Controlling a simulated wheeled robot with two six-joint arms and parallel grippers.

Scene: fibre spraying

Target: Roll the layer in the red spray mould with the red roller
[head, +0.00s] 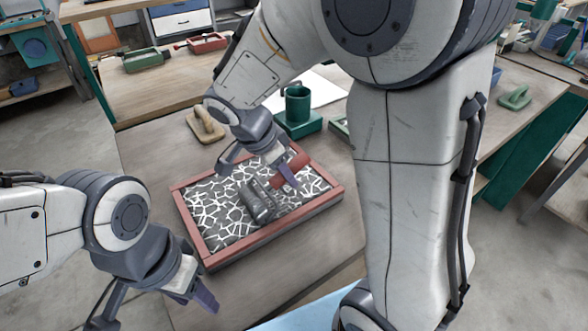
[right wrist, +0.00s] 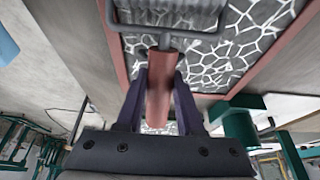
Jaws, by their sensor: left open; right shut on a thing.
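The red spray mould (head: 275,236) is a shallow red-rimmed tray on the table; its rim also shows in the right wrist view (right wrist: 272,48). Inside lies a dark layer with a white cracked pattern (head: 212,208). The red roller has a red handle (right wrist: 159,92) and a grey ribbed head (head: 257,201), and is over the layer inside the rim. Whether the head touches the layer is hard to tell. My right gripper (head: 258,172) is shut on the handle, above the mould. My left gripper (head: 152,310) is open and empty, left of the mould's near corner.
A beige float (head: 205,126) and a white sheet (head: 322,88) lie nearby. The table left of the mould is clear.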

